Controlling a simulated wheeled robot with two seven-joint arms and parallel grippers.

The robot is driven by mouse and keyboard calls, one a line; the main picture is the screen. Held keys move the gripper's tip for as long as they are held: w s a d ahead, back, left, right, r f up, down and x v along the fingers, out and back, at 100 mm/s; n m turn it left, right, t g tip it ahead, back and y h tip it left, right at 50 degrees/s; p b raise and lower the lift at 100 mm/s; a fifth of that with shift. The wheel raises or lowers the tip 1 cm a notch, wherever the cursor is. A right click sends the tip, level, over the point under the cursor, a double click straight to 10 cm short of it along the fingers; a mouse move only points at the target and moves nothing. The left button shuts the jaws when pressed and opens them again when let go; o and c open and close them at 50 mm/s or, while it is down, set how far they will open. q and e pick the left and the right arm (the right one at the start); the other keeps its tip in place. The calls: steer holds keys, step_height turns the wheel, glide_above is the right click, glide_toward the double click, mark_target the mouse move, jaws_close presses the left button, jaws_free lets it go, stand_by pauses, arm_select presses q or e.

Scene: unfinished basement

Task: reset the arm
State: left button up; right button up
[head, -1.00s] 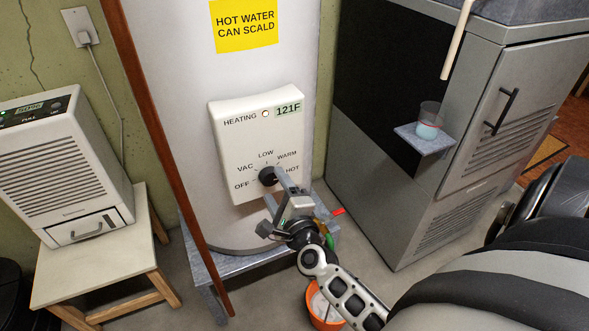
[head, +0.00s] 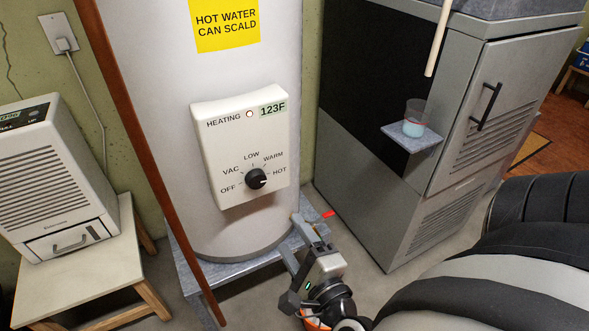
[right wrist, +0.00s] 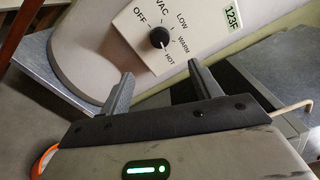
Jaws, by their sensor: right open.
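My right gripper (head: 292,236) is open and empty, low in front of the water heater's stand. It is below and to the right of the black dial knob (head: 256,179), clear of it. In the right wrist view its two fingers (right wrist: 160,72) are spread apart, with the knob (right wrist: 159,38) beyond them. The knob sits on a white control panel (head: 215,140); its white mark points toward HOT. The panel's display (head: 272,109) reads 123F. My left gripper is not in view.
The white tank (head: 160,80) stands on a blue-grey stand (head: 195,278). A dehumidifier (head: 55,180) on a stool is at left. A grey cabinet (head: 370,200) at right has a small shelf (head: 425,146) with a cup (head: 414,118).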

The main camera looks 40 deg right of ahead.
stand_by(0.3)
steer(key=s+a+f+n+g+y, duration=0.1)
steer(key=a+f+n+g+y, duration=0.2)
steer(key=n, duration=1)
steer(key=s+a+f+n+g+y, duration=0.1)
steer(key=a+f+n+g+y, duration=0.2)
steer(key=a+n, duration=0.5)
step_height(320, 180, down, 2)
steer(key=n+y, duration=0.1)
steer(key=n, duration=0.4)
steer(key=shift+s+a+f+n+g+y, duration=0.15)
steer(key=shift+s+a+n+g+y, duration=0.15)
steer(key=shift+a+n+g+y, duration=0.1)
